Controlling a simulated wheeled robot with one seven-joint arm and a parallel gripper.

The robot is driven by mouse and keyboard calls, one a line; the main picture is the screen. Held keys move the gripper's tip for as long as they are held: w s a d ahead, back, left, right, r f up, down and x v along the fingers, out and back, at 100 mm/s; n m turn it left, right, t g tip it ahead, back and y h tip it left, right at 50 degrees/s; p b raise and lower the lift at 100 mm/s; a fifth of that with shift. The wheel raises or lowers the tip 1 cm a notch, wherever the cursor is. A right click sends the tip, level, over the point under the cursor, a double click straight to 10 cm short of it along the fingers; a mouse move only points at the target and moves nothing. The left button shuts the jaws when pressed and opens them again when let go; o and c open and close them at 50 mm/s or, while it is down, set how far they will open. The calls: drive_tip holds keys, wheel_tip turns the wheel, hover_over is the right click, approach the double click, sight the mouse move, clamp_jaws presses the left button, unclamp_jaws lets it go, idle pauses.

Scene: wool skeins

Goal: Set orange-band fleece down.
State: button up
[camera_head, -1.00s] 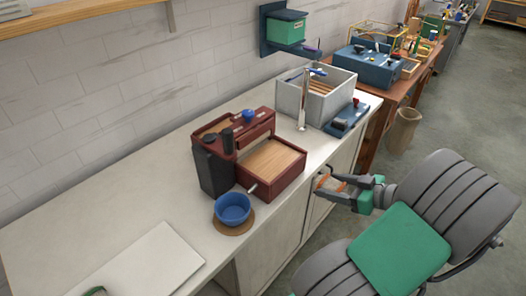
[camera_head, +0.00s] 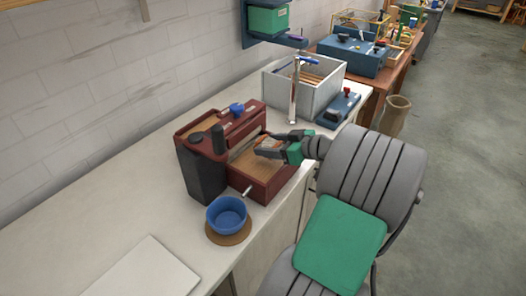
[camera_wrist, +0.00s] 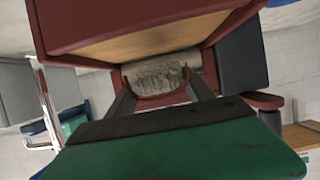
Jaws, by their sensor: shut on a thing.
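My gripper (camera_head: 268,148) is shut on the orange-band fleece. Only a small orange patch of the fleece (camera_head: 263,141) shows in the head view, beside the fingers. In the wrist view the fleece (camera_wrist: 157,72) is a pale grey, rough-textured bundle between the two dark fingers (camera_wrist: 160,92). My gripper is over the open-topped wooden part of the dark red box (camera_head: 272,180) on the counter. I cannot tell whether the fleece touches the wood.
A blue bowl (camera_head: 227,214) stands on a round brown mat (camera_head: 229,238) in front of the red box. A grey crate (camera_head: 318,98) and a blue tray (camera_head: 338,112) lie behind.

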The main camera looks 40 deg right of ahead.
drive_tip(key=shift+w+a, duration=0.2)
drive_tip(key=shift+w, duration=0.4)
drive_tip(key=shift+w+a, duration=0.2)
drive_tip(key=shift+w, duration=0.35)
wheel_tip(320, 180, down, 4)
drive_tip(key=shift+w+r, duration=0.1)
drive_tip(key=shift+r, duration=0.1)
drive_tip(key=o, duration=1.3)
drive_tip(key=v, duration=1.2)
drive_tip(key=shift+b, duration=0.3)
